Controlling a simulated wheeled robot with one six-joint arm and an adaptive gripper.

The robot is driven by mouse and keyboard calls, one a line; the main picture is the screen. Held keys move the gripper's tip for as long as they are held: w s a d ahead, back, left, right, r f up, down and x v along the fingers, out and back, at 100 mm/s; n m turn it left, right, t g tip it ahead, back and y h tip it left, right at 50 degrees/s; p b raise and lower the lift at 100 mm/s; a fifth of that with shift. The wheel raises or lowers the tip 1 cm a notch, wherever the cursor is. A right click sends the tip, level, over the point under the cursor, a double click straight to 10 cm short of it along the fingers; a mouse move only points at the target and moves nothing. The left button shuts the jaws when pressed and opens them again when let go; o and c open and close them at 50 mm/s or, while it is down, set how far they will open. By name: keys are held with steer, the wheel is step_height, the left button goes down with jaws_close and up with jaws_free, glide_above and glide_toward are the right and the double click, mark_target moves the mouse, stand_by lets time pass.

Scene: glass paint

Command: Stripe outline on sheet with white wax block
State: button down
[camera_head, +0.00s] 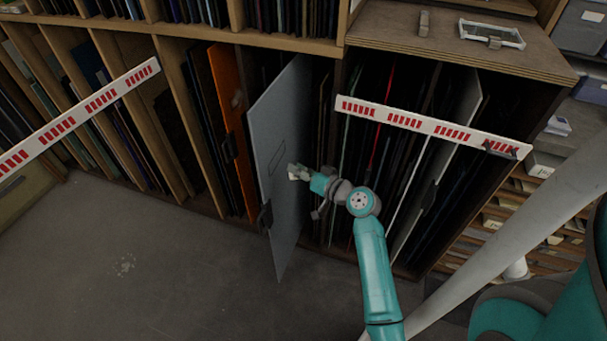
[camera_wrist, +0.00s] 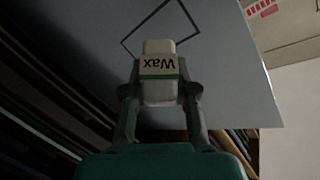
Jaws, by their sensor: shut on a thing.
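A grey-blue sheet (camera_head: 274,115) stands upright, pulled partly out of the rack. It also shows in the wrist view (camera_wrist: 228,65). A thin dark four-sided outline (camera_head: 264,164) is drawn on its face. In the wrist view the outline (camera_wrist: 143,23) lies just beyond the block, which hides part of it. My gripper (camera_head: 301,173) is shut on the white wax block (camera_wrist: 158,48), which carries a "Wax" label and a green band. The block is in front of the sheet's face, right of the outline in the head view. I cannot tell whether it touches the sheet.
The wooden rack (camera_head: 340,45) holds several upright sheets, including an orange one (camera_head: 231,125). Two red-and-white barrier bars (camera_head: 430,127) cross in front at left and right. A dark clip (camera_head: 265,216) sits on the grey-blue sheet's edge. The floor (camera_head: 150,265) at lower left is clear.

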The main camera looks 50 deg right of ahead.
mark_target(273, 161)
steer(key=shift+w+a, duration=0.3)
steer(key=shift+w, duration=0.45)
steer(key=shift+w+a, duration=0.25)
steer(key=shift+w, duration=0.55)
steer(key=shift+w+a, duration=0.3)
steer(key=shift+w, duration=0.45)
steer(key=shift+w+a, duration=0.1)
steer(key=shift+w, duration=0.25)
steer(key=shift+w+d, duration=0.6)
steer(key=shift+d, duration=1.05)
steer(key=shift+w+d, duration=0.65)
steer(key=shift+d, duration=1.05)
steer(key=shift+w+d, duration=0.6)
steer(key=shift+d, duration=1.05)
steer(key=shift+a, duration=0.1)
steer(key=shift+s+a, duration=0.6)
steer(key=shift+a, duration=1.05)
steer(key=shift+s+a, duration=0.65)
steer(key=shift+a, duration=1)
steer(key=shift+s+a, duration=0.6)
steer(key=shift+a, duration=1.05)
steer(key=shift+s, duration=0.15)
